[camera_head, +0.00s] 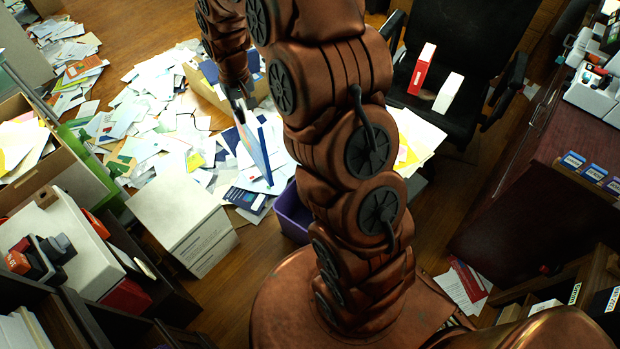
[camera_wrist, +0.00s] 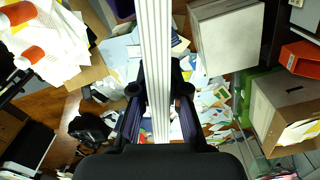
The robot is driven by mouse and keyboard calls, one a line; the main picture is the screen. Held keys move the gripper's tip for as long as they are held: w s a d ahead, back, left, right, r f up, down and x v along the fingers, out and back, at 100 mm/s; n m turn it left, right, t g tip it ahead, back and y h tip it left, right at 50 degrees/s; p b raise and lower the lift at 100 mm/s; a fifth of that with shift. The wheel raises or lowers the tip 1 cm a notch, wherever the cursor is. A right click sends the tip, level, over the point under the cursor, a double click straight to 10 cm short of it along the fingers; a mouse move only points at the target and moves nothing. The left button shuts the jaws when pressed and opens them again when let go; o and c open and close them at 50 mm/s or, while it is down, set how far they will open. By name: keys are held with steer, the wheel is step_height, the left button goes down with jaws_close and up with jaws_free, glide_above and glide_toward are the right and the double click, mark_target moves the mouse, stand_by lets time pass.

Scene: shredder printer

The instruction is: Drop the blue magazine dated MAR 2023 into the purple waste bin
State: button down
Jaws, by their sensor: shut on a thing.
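A thin blue-edged magazine (camera_head: 265,158) hangs from my gripper (camera_head: 238,98) in the head view, tilted and nearly edge-on. Its date cannot be read. In the wrist view the magazine (camera_wrist: 156,50) shows as a long pale strip of page edges between the two fingers of my gripper (camera_wrist: 160,95), which is shut on it. The purple waste bin (camera_head: 292,213) stands on the floor, below and to the right of the magazine in the head view. My arm hides most of the bin and its opening. The magazine is above floor level and apart from the bin.
Loose papers (camera_head: 150,135) cover much of the wooden floor. A white box (camera_head: 180,215) stands left of the bin. A black office chair (camera_head: 455,75) holds a red and a white binder. A dark desk (camera_head: 545,130) is at the right, and a cardboard box (camera_head: 50,160) at the left.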

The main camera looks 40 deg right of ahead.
steer(key=s+d+f+m+b, duration=0.1)
steer(key=s+d+f+b, duration=0.1)
steer(key=d+f+b, duration=0.3)
steer(key=s+d+f+b, duration=0.2)
steer(key=d+f+b, duration=0.3)
steer(key=f+b, duration=0.7)
steer(key=s+d+f+m+b, duration=0.1)
steer(key=d+f+b, duration=0.5)
steer(key=f, duration=1.1)
steer(key=s+b, duration=0.1)
steer(key=b, duration=0.1)
steer(key=shift+m+b, duration=0.3)
steer(key=shift+s+r, duration=0.1)
